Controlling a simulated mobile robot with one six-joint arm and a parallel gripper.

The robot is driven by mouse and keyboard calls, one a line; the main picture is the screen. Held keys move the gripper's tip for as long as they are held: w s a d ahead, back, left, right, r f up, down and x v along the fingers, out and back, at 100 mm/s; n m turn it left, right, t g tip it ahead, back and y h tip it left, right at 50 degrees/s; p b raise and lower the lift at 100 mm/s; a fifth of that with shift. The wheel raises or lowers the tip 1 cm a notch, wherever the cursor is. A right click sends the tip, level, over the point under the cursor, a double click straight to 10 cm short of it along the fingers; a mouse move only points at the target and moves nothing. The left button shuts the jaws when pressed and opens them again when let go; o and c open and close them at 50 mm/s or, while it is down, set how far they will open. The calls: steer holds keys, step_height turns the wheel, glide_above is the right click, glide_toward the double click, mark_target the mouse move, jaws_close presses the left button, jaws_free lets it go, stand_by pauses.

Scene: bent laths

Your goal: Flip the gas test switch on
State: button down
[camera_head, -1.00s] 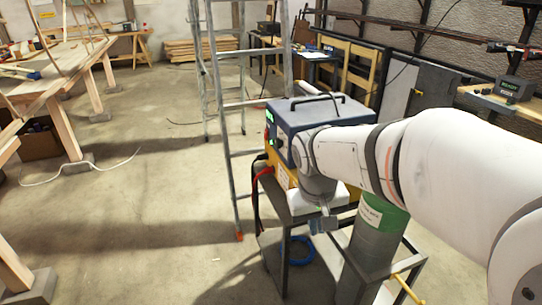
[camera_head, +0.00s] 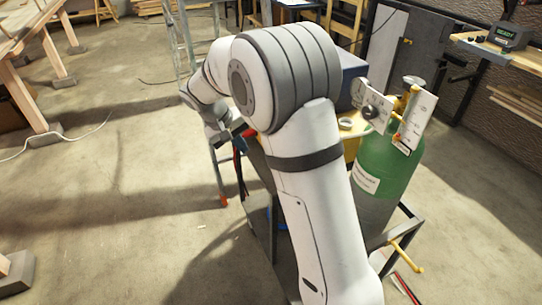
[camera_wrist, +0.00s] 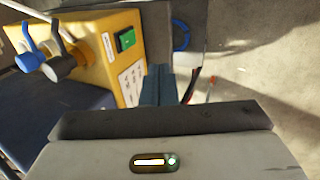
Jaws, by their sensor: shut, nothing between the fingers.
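The welding machine shows in the wrist view as a yellow panel (camera_wrist: 128,72) with a dark blue case (camera_wrist: 55,125). A green rocker switch (camera_wrist: 126,39) in a dark frame sits on the panel, between white labels too small to read; I cannot tell its position or confirm it is the gas test switch. My gripper (camera_wrist: 160,86) is shut and empty, its fingers in front of the panel's lower right edge, apart from the switch. In the head view, my gripper (camera_head: 224,136) is left of the machine (camera_head: 352,72), which my arm mostly hides.
Blue and dark cable plugs (camera_wrist: 45,60) stick out of the panel. A green gas cylinder (camera_head: 388,160) with a valve and white plates stands right of my arm. A ladder (camera_head: 184,45) stands behind. The floor (camera_head: 130,190) at left is mostly clear.

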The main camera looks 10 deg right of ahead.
steer(key=shift+d, duration=0.25)
steer(key=w+d+f, duration=0.2)
steer(key=d+f, duration=0.6)
steer(key=shift+d+f, duration=0.2)
steer(key=shift+f, duration=0.05)
